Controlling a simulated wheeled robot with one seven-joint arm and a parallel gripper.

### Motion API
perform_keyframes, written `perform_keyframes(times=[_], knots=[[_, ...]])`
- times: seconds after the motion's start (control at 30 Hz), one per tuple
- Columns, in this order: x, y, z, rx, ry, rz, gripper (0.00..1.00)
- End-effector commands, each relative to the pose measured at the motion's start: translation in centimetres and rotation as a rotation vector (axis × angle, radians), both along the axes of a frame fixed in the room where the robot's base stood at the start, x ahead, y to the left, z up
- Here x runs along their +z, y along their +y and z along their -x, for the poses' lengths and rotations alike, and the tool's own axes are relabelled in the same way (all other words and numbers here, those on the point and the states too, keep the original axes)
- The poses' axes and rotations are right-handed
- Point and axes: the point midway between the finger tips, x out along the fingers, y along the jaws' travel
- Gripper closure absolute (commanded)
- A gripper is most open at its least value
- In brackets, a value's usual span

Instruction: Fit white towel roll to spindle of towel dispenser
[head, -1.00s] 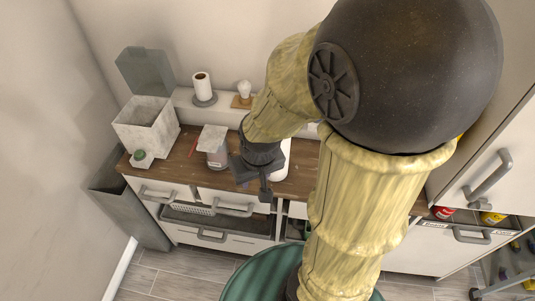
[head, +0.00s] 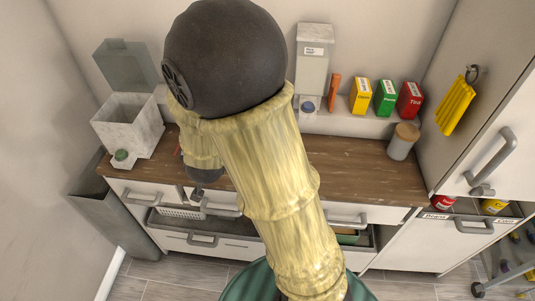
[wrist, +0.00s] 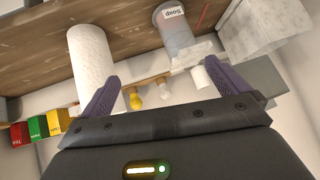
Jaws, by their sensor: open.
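A white towel roll (wrist: 93,65) stands on the wooden counter in the wrist view, just beyond and left of my left finger, not between the fingers. My gripper (wrist: 161,74) is open and empty, with its purple fingers spread wide. A smaller white cylinder (wrist: 201,76) shows beyond the right finger; it may be the towel dispenser, but its spindle cannot be made out. In the head view my arm hides the gripper's fingers, the towel roll and that part of the shelf.
A soap container (wrist: 180,38) stands near the right finger. A marble bin (head: 128,128) is at the counter's left end. Yellow (head: 361,96), green (head: 386,98) and red (head: 410,100) boxes stand on the back shelf, with a lidded jar (head: 403,142) at right. The counter's right-middle is clear.

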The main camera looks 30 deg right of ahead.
Motion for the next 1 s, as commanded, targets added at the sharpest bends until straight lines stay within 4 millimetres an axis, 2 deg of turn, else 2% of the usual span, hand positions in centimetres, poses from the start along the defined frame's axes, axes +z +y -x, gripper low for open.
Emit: perform_keyframes(times=[0.03,0.17,0.3,0.5,0.6,1.0], knots=[[-1.9,-0.1,-0.6,-0.053,-0.041,0.032,0.00],[-3.4,-1.5,-1.2,-0.214,-0.166,0.146,0.00],[-4.3,-3.0,-0.4,-0.383,-0.294,0.315,0.00],[-3.8,-3.9,2.6,-0.567,-0.443,0.565,0.00],[-3.2,-4.0,3.6,-0.612,-0.481,0.633,0.00],[-2.8,-4.2,3.8,-0.628,-0.491,0.653,0.00]])
